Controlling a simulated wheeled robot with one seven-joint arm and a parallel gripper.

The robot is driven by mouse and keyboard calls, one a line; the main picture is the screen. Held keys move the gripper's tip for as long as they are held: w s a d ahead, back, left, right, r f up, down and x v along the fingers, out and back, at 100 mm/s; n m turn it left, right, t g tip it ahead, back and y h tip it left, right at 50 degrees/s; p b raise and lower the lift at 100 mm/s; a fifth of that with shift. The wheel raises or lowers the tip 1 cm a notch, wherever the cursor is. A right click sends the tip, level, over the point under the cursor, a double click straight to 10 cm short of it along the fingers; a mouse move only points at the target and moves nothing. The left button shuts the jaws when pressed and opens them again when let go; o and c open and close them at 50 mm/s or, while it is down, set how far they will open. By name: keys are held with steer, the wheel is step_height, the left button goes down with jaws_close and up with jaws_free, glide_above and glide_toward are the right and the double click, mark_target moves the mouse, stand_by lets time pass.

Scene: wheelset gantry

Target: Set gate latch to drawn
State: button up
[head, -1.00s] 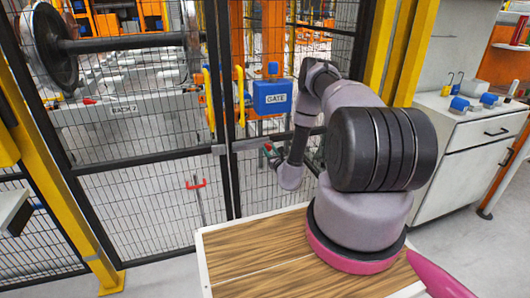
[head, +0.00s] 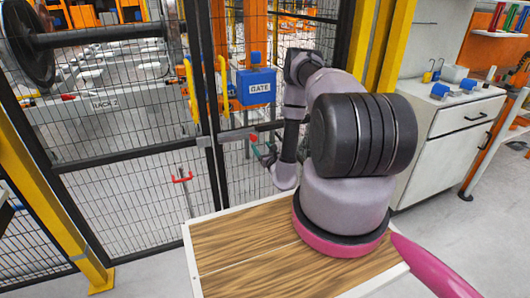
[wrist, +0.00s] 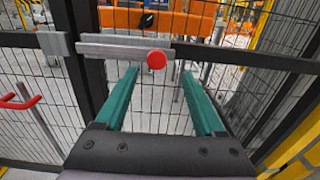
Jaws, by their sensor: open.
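The gate latch is a pale metal bar (wrist: 110,48) with a round red knob (wrist: 157,60), mounted across the dark frame of the mesh gate in the wrist view. A grey block (wrist: 54,43) sits at the bar's left end; I cannot tell whether the bar enters it. The red knob also shows small in the head view (head: 253,138). My gripper (wrist: 160,71) is open, its two green fingers apart and pointing at the gate. The knob appears between the fingertips, nearer the left one; contact is not visible. In the head view my gripper (head: 264,150) is small beside the knob.
A blue GATE box (head: 256,86) hangs above the latch, beside yellow handles (head: 223,84). A red handle (head: 182,179) stands left of the latch. A white cabinet (head: 443,150) stands right. A wheelset (head: 95,36) is behind the mesh.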

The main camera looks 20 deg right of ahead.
steer(key=shift+s, duration=2.2)
steer(key=shift+r, duration=0.1)
